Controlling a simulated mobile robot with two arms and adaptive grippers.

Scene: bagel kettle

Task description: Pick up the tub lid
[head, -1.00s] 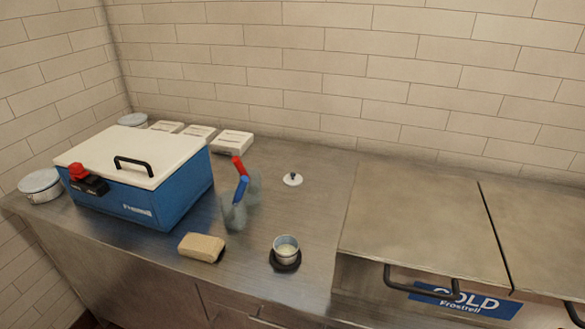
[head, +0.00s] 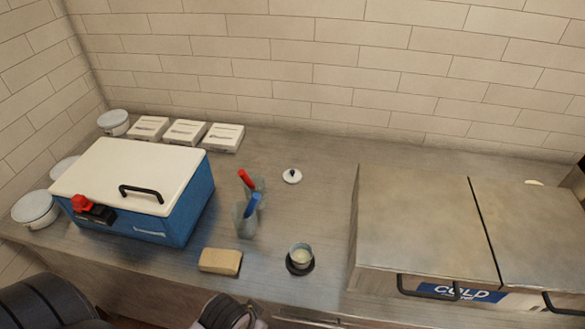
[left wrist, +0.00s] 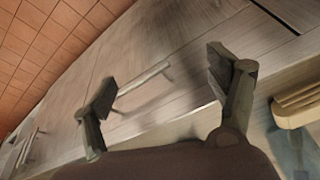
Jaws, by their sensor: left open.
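A small white round lid (head: 292,176) with a dark knob lies on the steel counter in the head view, behind a small metal tub (head: 301,254) on a black round base. The tub is open and has pale contents. My left gripper (left wrist: 161,73) is open and empty in the left wrist view, in front of the cabinet fronts. Dark parts of my arm show along the bottom left of the head view, well short of the lid. The lid is not seen in the left wrist view.
A tan block (head: 220,261) lies near the front edge. A blue cooler (head: 185,212), white boxes (head: 184,133) and round containers (head: 35,209) fill the left. Raised steel covers (head: 425,230) are right. Counter around the lid is clear.

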